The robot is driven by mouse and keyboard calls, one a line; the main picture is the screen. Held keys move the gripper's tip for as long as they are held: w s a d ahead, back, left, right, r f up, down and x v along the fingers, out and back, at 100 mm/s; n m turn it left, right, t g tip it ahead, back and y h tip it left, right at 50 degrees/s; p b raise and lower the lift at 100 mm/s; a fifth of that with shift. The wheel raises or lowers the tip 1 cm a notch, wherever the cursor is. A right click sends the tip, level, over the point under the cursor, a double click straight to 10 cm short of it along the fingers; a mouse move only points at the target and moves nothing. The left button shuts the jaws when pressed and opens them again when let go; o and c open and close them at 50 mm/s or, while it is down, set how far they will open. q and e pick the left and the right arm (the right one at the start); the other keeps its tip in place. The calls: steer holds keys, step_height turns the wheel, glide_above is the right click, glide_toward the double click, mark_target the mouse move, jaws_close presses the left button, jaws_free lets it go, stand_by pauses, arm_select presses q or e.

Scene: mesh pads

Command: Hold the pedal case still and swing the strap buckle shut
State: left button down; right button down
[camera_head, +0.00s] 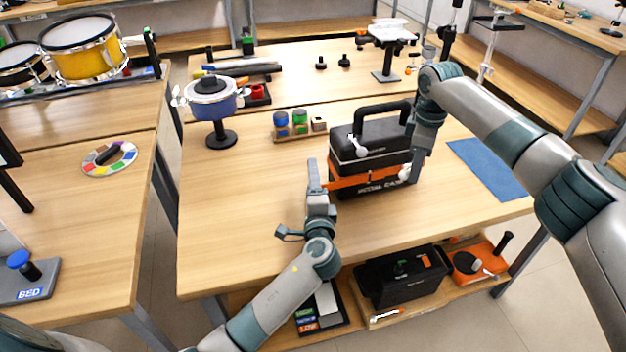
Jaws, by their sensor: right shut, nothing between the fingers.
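The pedal case (372,134) is a black box with a carry handle (383,108) on top, an orange band and white lettering on its front. It stands upright on the wooden table. A white lever-like buckle (358,148) shows on its front upper left. Another white fitting (405,173) shows at its lower right. My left gripper (314,176) is at the case's left side, close to the orange band; its finger gap and any contact are unclear. My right gripper (412,168) points down along the case's right side, shut and empty. Its tips are partly hard to make out.
A blue drum-like pot on a stand (211,104) and a small rack of jars (299,124) stand left of the case. A blue mat (487,167) lies at right. The table front left is clear. A shelf below holds a black bin (403,279).

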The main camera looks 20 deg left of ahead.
arm_select(q)
steer(key=shift+f, duration=0.25)
arm_select(e)
steer(key=shift+w+d, duration=0.1)
steer(key=shift+w, duration=0.15)
stand_by(0.3)
steer(key=c, duration=2)
jaws_free()
steer(key=shift+c, duration=0.2)
steer(key=shift+r, duration=0.1)
step_height(320, 180, up, 12)
